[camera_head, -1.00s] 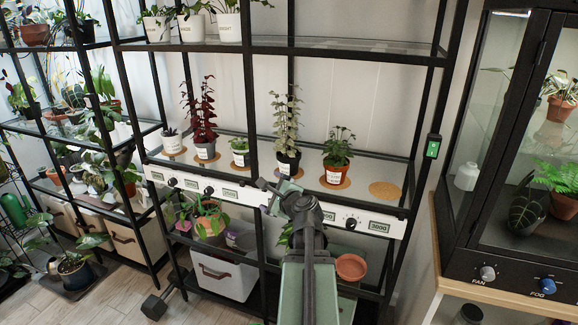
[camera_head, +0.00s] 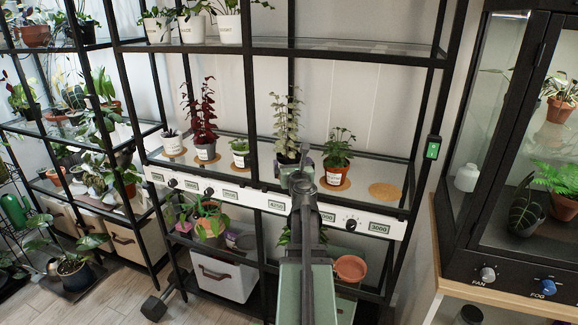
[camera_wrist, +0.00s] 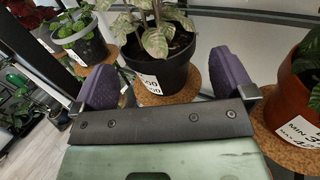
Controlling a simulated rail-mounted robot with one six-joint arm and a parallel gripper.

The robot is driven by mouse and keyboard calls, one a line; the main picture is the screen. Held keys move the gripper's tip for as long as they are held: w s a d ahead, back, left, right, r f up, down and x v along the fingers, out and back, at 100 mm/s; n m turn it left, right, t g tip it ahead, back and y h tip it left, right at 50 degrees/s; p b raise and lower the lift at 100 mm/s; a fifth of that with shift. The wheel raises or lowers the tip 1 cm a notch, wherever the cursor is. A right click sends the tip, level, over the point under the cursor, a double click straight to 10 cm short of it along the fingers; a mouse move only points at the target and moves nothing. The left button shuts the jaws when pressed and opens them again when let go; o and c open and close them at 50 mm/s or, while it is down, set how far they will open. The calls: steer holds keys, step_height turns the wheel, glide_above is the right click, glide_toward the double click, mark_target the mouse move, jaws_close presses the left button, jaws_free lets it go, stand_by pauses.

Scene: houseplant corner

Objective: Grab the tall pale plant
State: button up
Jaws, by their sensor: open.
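The tall pale plant (camera_head: 287,116) stands upright on the middle shelf, in a dark pot with a white label. The pot (camera_wrist: 163,76) sits on a round cork mat in the wrist view, and only the lower leaves show there. My gripper (camera_wrist: 168,82) is open. Its two purple fingers lie to the left and right of the dark pot, with gaps visible on both sides. In the head view my arm and gripper (camera_head: 300,162) cover much of the pot.
A leafy plant in a terracotta pot (camera_head: 336,172) stands close on the right; its pot (camera_wrist: 291,95) is near my right finger. A small plant in a grey pot (camera_wrist: 83,46) is to the left. A shelf post (camera_head: 250,90) rises left of the pale plant. An empty cork mat (camera_head: 385,191) lies at right.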

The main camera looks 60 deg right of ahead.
mark_target(285, 156)
steer(key=x, duration=0.4)
steer(key=shift+w+d, duration=0.15)
steer(key=shift+w, duration=0.15)
steer(key=shift+s, duration=0.1)
steer(key=c, duration=0.7)
steer(key=shift+c, duration=0.2)
